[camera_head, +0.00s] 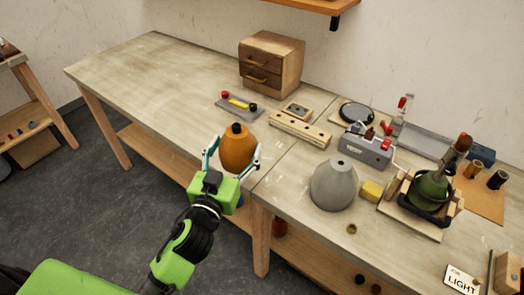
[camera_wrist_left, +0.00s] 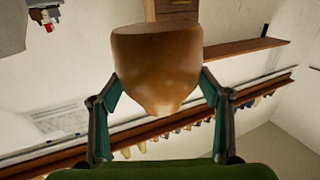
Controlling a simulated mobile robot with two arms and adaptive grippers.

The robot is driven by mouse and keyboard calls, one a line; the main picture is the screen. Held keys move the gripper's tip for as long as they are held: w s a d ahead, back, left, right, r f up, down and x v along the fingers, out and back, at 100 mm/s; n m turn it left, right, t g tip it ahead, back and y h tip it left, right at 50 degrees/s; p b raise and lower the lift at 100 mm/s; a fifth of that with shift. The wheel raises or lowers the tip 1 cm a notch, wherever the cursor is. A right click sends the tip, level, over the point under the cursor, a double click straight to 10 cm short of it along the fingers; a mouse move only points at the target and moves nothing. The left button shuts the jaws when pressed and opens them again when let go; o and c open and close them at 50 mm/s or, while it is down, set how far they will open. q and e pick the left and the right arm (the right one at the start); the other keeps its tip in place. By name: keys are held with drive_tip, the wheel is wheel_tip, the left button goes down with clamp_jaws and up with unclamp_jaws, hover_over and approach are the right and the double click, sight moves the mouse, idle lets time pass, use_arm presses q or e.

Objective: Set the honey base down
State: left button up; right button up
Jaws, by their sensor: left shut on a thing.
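The honey base (camera_head: 237,150) is an amber, rounded lamp body with a dark cap on its narrow top. In the head view it is roughly upright and over the front edge of the workbench. My left gripper (camera_head: 234,158) is shut on it, with one teal finger on each side. In the left wrist view the honey base (camera_wrist_left: 158,65) fills the middle between the fingers of the left gripper (camera_wrist_left: 158,92). Whether its underside touches the bench is hidden. My right gripper is out of view.
A grey lamp base (camera_head: 334,186) and a yellow block (camera_head: 372,190) stand to the right. A green bottle-like base (camera_head: 430,190) sits in a wooden holder. A wooden drawer box (camera_head: 271,64) stands at the back.

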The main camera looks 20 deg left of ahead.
use_arm(q)
drive_tip(key=shift+w+r, duration=0.3)
drive_tip(key=shift+r, duration=0.05)
drive_tip(key=shift+w+f, duration=0.1)
drive_tip(key=shift+w, duration=0.2)
drive_tip(key=shift+w+d+f+b, duration=0.25)
drive_tip(key=shift+w+f+b, duration=0.35)
drive_tip(key=shift+w+f, duration=1.55)
drive_tip(key=shift+w+d+f+b, duration=0.2)
drive_tip(key=shift+w+f+b, duration=0.35)
drive_tip(key=shift+w+f, duration=1.6)
drive_tip(key=shift+w+d+f+b, duration=0.25)
drive_tip(key=shift+w+f+b, duration=0.35)
drive_tip(key=shift+w+f, duration=1.55)
drive_tip(key=shift+w+r, duration=0.15)
drive_tip(key=shift+r, duration=0.1)
